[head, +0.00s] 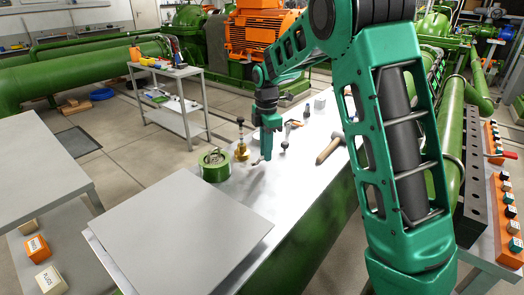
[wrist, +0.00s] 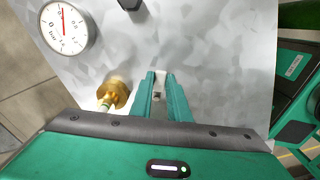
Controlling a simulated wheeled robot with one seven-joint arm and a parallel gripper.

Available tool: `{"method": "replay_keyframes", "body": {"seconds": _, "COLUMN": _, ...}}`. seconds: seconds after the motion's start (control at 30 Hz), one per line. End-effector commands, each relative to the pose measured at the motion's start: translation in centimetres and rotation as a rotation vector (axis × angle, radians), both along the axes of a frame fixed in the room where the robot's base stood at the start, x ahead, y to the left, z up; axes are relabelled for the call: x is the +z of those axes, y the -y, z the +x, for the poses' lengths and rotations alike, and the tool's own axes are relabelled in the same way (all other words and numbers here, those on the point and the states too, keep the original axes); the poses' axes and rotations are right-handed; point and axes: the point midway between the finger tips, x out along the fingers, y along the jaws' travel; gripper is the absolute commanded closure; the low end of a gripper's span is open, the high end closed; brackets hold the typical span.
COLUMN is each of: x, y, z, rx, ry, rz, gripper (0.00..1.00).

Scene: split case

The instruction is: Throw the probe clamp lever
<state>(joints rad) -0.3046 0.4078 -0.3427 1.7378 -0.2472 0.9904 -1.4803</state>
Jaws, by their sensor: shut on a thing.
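My gripper (head: 267,156) points down over the metal bench top, in the middle of the head view. In the wrist view my gripper (wrist: 158,82) has its green fingers close together around a small pale piece (wrist: 157,97). I take this piece to be the probe clamp lever; most of it is hidden between the fingers. A brass fitting (head: 241,151) with a dark stem stands just left of my gripper, apart from it. The brass fitting also shows in the wrist view (wrist: 116,92). The clamp's body cannot be made out clearly.
A green round body (head: 215,166) stands left of the brass fitting. A white dial with a red needle (wrist: 64,26) shows in the wrist view. A wooden-handled hammer (head: 328,148) and small parts lie right of my gripper. A grey plate (head: 180,235) fills the bench's near end.

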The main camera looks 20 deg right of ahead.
Motion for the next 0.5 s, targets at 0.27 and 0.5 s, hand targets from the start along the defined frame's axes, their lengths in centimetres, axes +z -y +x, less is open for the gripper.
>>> {"method": "replay_keyframes", "body": {"seconds": 0.27, "x": 0.0, "y": 0.0, "z": -1.3, "rx": -0.263, "ry": -0.002, "rz": -0.001, "gripper": 1.00}}
{"method": "replay_keyframes", "body": {"seconds": 0.5, "x": 0.0, "y": -0.3, "z": -2.3, "rx": -0.491, "ry": -0.001, "rz": -0.001, "gripper": 1.00}}
